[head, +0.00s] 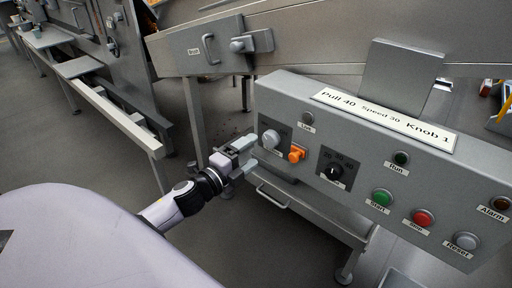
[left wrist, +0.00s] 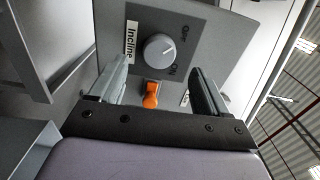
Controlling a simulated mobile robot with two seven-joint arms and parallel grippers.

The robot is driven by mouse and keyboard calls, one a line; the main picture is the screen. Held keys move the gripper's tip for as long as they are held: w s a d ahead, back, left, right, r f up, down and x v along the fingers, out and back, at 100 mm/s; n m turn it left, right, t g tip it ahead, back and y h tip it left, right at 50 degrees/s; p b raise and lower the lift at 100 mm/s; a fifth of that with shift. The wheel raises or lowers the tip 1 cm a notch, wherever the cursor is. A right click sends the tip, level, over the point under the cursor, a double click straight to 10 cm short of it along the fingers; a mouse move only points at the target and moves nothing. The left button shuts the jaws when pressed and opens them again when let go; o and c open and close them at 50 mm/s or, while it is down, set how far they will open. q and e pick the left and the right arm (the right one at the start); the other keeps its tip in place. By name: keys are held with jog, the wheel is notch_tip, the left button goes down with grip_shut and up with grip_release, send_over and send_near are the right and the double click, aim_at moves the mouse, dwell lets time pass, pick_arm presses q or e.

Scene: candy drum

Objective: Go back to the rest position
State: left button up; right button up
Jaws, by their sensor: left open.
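My left gripper (head: 244,157) is open and empty in front of the left end of the grey control panel (head: 345,103). In the left wrist view its two fingers (left wrist: 157,85) stand apart, with the grey Incline knob (left wrist: 159,50) beyond and between them and an orange lever (left wrist: 151,94) below that knob. In the head view the grey knob (head: 271,139) and the orange lever (head: 296,154) lie just right of the fingertips. I cannot tell whether a fingertip touches the panel. My right gripper is not in view.
The panel also bears a black speed dial (head: 334,172), a green button (head: 381,197), a red button (head: 423,218) and a grey Reset button (head: 466,241). A metal bench (head: 110,111) stands at the left. Open floor (head: 60,150) lies between the bench and my body.

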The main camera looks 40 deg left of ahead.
pick_arm(q)
jog(key=shift+s, duration=0.6)
jog(key=s+d+f+n+g+h, duration=0.1)
jog(key=s+d+f+n+g, duration=0.6)
jog(key=s+d+f+n, duration=0.95)
notch_tip(320, 180, up, 16)
jog(key=s+a+p, duration=0.1)
jog(key=s+p, duration=0.1)
jog(key=p, duration=1.6)
jog(key=shift+s+g+p, duration=0.2)
jog(key=shift+g+p, duration=0.1)
jog(key=shift+p, duration=0.05)
jog(key=shift+a+f, duration=0.1)
jog(key=shift+f, duration=0.05)
